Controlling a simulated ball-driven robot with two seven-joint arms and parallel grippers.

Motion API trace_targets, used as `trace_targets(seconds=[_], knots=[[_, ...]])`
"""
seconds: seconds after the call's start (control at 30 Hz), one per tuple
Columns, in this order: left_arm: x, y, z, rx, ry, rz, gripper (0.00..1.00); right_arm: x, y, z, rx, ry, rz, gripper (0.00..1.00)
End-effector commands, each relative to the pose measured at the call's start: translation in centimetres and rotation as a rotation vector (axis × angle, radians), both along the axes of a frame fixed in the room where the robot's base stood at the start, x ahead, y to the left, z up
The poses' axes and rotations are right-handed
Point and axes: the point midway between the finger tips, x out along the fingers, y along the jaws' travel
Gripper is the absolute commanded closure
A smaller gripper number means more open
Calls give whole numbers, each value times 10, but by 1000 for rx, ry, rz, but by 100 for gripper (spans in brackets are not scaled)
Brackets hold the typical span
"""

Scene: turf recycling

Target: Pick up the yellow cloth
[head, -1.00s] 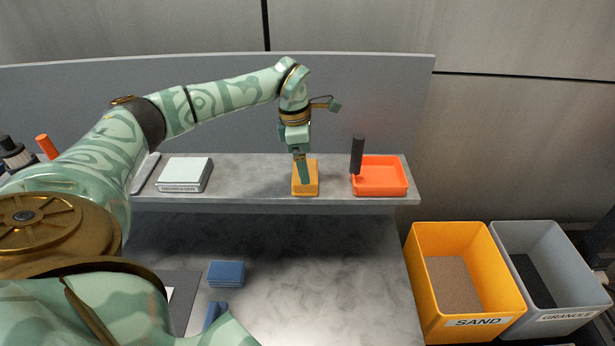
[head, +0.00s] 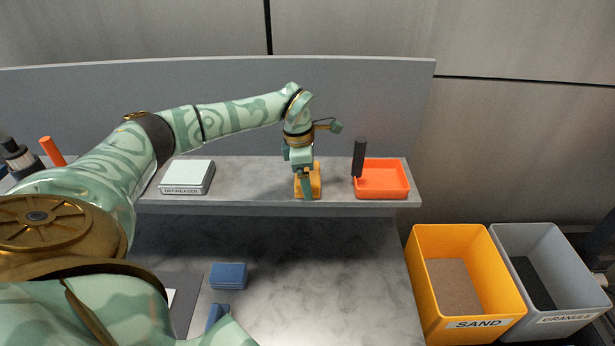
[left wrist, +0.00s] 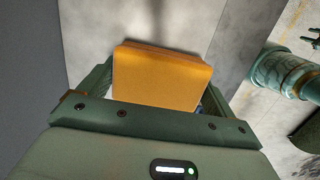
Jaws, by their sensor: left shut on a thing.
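The yellow cloth (head: 315,181) is a folded orange-yellow block on the grey shelf, left of the orange tray. My left gripper (head: 307,190) reaches down onto it from above and is shut on it. In the left wrist view the cloth (left wrist: 160,78) fills the space between the two fingers of my left gripper (left wrist: 158,85). I cannot tell whether the cloth is lifted off the shelf.
The orange tray (head: 398,192) with a black-handled tool (head: 358,157) stands on the shelf (head: 245,190) right of the cloth. A degreaser box (head: 187,175) stands left. Blue cloths (head: 229,276) lie on the lower table. Sand (head: 420,275) and granule (head: 500,240) bins stand at right.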

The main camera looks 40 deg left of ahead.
Motion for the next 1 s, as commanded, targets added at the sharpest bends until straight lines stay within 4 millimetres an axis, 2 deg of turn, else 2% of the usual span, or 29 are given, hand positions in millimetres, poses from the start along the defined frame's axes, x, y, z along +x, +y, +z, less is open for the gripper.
trace_targets(seconds=[0.13,0.23,0.47,0.5,0.6,0.73,0.83,1.0], knots=[[1,0,12,0,-4,0,32,0,0,-2,0,0,0,64],[2,1,32,1,-7,0,32,0,0,-5,0,0,0,64],[-50,1,90,2,-6,-1,32,1,0,-5,0,-1,0,64],[-62,1,95,3,-2,-1,32,0,0,-7,0,-1,0,64],[-89,0,105,3,-2,-1,32,0,0,-11,1,0,0,64],[-116,-1,117,3,0,0,32,-1,0,-15,0,2,0,64],[-130,-1,123,1,0,0,32,-1,0,-16,0,2,0,64],[-139,-2,129,1,-1,1,32,-1,0,-17,0,3,-1,64]])
